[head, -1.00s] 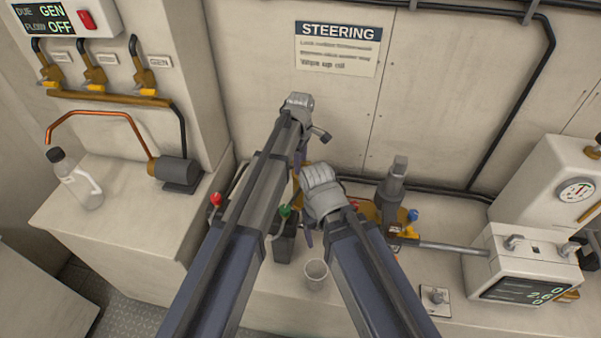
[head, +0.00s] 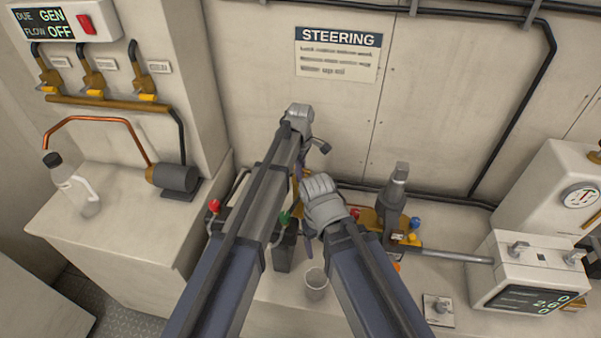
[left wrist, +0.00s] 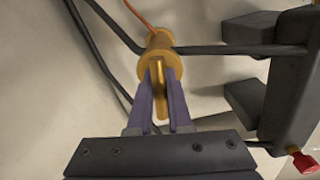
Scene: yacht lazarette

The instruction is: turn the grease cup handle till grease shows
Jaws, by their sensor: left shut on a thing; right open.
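The grease cup is a brass cylinder (left wrist: 158,62) in the left wrist view, with a flat brass handle (left wrist: 160,92) standing out toward me. My left gripper (left wrist: 160,100) has its two purple fingers on either side of this handle and is shut on it. In the head view my left gripper (head: 298,172) points down behind my forearms, and the cup is mostly hidden there. My right gripper (head: 308,242) is open, lower and nearer, with its fingers partly hidden by its wrist. I cannot make out any grease at the cup.
A clear cup (head: 316,284) stands on the bench near my right forearm. A red knob (head: 214,206) and a green knob (head: 284,217) are close to my left arm. A display box (head: 525,275) stands at right, a bottle (head: 76,185) at left. A dark pipe runs along the wall.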

